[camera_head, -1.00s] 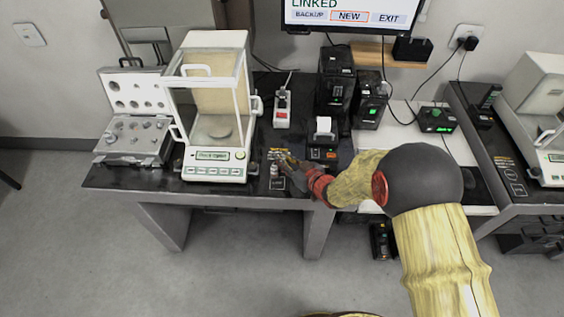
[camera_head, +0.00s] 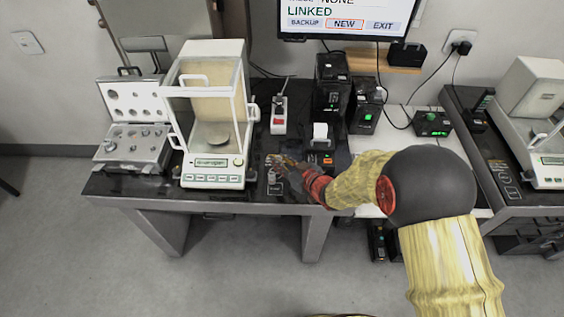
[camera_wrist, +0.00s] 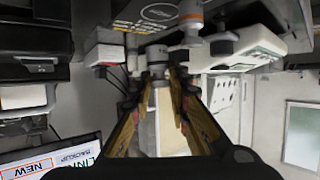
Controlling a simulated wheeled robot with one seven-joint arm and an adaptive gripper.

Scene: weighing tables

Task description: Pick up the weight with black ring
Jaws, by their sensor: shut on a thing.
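My gripper (camera_head: 282,164) is low over the front of the dark table, right of the white balance. In the wrist view its brown fingers (camera_wrist: 160,78) are closed around a small silver weight (camera_wrist: 157,56), held between the fingertips. The weight's top shows; I cannot make out a black ring clearly.
The white balance (camera_head: 212,176) with its glass case stands left of my gripper. An open case of weights (camera_head: 128,165) lies at the far left. A small printer (camera_head: 321,150) stands close on the right, with black boxes behind. The screen (camera_head: 350,15) is above.

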